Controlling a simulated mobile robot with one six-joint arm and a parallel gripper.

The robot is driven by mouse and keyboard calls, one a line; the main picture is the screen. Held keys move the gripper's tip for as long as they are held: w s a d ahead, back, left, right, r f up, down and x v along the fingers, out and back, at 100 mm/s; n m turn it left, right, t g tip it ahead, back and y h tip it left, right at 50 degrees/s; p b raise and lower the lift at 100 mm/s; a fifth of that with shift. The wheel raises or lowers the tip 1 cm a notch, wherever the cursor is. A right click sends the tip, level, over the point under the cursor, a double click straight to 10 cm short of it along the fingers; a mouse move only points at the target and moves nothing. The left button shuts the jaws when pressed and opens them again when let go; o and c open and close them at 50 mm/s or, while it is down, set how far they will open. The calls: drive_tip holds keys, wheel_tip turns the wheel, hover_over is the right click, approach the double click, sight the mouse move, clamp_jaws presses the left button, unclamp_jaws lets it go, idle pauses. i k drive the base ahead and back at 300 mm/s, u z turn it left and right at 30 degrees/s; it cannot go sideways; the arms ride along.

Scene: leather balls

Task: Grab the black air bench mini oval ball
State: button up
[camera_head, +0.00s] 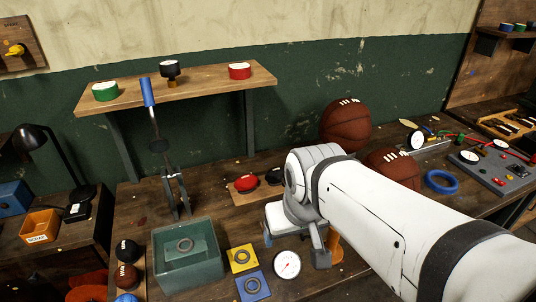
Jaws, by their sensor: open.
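A small black oval ball (274,176) lies beside a red oval ball (246,183) on a small wooden board on the workbench. Its right side is close to my arm in the picture, and part of it may be hidden. My gripper (294,243) is open, in front of and to the right of the black ball, above the bench. I see nothing between its fingers, and it is apart from the ball.
Brown leather balls (345,125) stand behind my arm. A glass tank (186,257), yellow (243,259) and blue (253,286) plates and a dial gauge (287,264) are at the front. A lever tool (175,190) stands left. A raised shelf (190,86) spans the back.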

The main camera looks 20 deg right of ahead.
sight(274, 175)
drive_tip(key=u, duration=0.95)
drive_tip(key=k, duration=1.6)
drive_tip(key=z, duration=0.7)
drive_tip(key=i, duration=1.65)
drive_tip(key=z, duration=0.05)
